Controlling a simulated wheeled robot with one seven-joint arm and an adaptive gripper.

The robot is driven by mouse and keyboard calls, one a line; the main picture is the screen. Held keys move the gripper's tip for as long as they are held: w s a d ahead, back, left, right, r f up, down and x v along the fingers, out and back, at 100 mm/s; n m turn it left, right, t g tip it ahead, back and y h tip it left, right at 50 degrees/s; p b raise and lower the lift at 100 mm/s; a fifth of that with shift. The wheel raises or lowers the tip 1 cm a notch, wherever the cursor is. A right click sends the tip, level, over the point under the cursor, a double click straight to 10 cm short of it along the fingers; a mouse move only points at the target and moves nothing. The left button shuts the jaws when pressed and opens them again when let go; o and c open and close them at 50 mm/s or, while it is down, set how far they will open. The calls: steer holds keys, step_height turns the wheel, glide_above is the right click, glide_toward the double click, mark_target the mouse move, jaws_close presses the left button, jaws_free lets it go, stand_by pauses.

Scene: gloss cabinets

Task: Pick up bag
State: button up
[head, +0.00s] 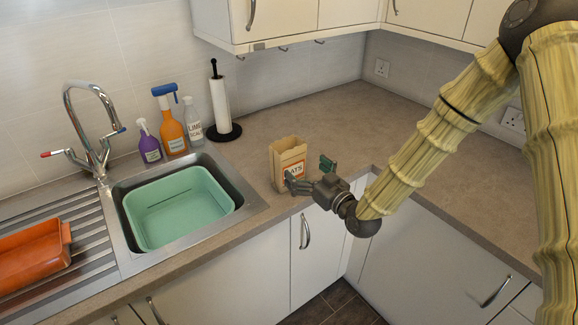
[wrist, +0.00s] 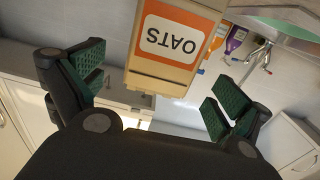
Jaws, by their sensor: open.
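The bag (head: 287,160) is a tan paper bag with an orange panel and a white label reading OATS. It stands upright on the worktop, right of the sink, near the front edge. In the wrist view the bag (wrist: 176,42) appears upside down, ahead of and between the fingers. My gripper (head: 309,176) is at the bag's front right side, low down, partly covering its label in the head view. In the wrist view my gripper (wrist: 150,95) is open, with green pads on both sides and nothing between them. I cannot tell whether a finger touches the bag.
A sink with a green basin (head: 140,225) lies left of the bag. Spray bottles (head: 171,128) and a paper towel roll (head: 219,103) stand behind. An orange dish (head: 35,258) is on the drainer. The worktop (head: 350,125) behind and right of the bag is clear. Wall cabinets hang above.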

mark_target(294, 160)
steer(key=x, duration=0.2)
steer(key=shift+w+a+p, duration=0.25)
steer(key=shift+w+p, duration=0.05)
steer(key=shift+r+p+x, duration=0.15)
steer(key=shift+p+x, duration=0.55)
steer(key=shift+x, duration=0.45)
steer(key=shift+r+p+x, duration=0.2)
steer(key=shift+p+x, duration=0.5)
steer(key=shift+x, duration=0.5)
steer(key=shift+w+a+f, duration=0.1)
steer(key=shift+w+a, duration=0.1)
steer(key=shift+a, duration=0.15)
steer(key=c, duration=0.9)
